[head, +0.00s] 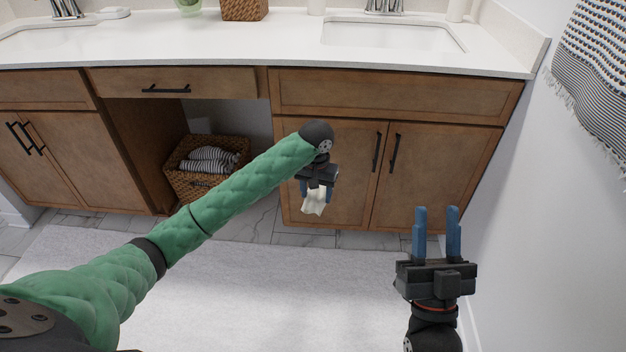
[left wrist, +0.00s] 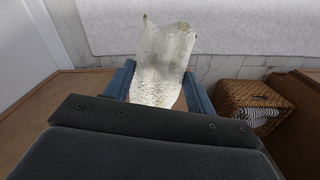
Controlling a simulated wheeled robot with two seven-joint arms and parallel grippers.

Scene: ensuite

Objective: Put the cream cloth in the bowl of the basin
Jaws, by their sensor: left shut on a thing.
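The cream cloth (head: 313,202) hangs from my left gripper (head: 318,188), which is shut on it in front of the lower cabinet doors, below counter height. In the left wrist view the cloth (left wrist: 162,65) stands out between the blue fingers of the left gripper (left wrist: 160,90). My right gripper (head: 437,232) is open and empty at the lower right, fingers pointing up in the picture. The right basin (head: 392,36) is set in the white counter, above and to the right of the cloth in the head view. A second basin (head: 40,38) is at the far left.
The white counter (head: 250,45) has a front edge above the cabinets. A wicker box (head: 245,9) and faucet (head: 384,5) stand at its back. A wicker basket (head: 205,185) of striped towels is under the counter. A striped towel (head: 597,75) hangs on the right wall.

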